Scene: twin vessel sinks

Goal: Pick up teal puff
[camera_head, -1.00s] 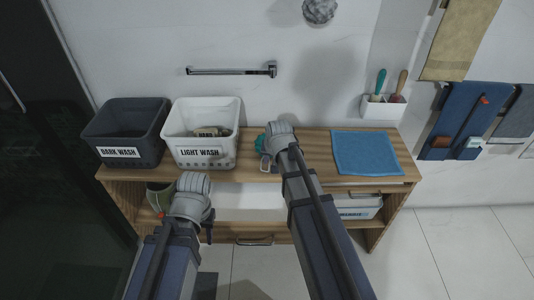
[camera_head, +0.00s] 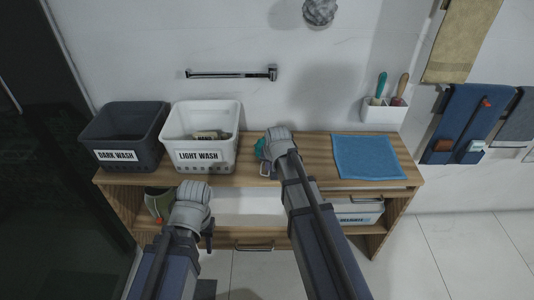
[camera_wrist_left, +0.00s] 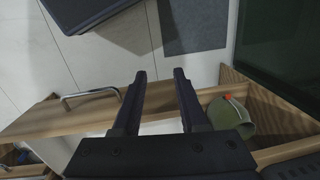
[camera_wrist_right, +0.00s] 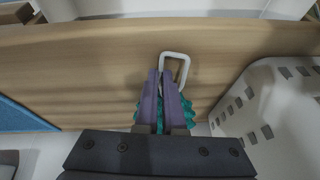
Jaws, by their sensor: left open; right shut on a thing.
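The teal puff (camera_head: 261,148) is at the wooden counter, just right of the light wash basket, and is mostly hidden by my right arm's wrist. In the right wrist view, the puff's teal frills (camera_wrist_right: 188,108) stick out on both sides of my right gripper (camera_wrist_right: 168,80), which is shut on it. A pale loop (camera_wrist_right: 184,62) extends past the fingertips. I cannot tell whether the puff touches the counter. My left gripper (camera_wrist_left: 160,76) is open and empty, at the front of the wooden unit, near a green container (camera_wrist_left: 232,115) on the lower shelf.
A white light wash basket (camera_head: 208,166) and a dark wash basket (camera_head: 117,168) stand left on the counter (camera_head: 316,147). A blue cloth (camera_head: 366,158) lies right. A white wall holder (camera_head: 384,112) holds brushes. A drawer handle (camera_wrist_left: 91,95) shows in the left wrist view.

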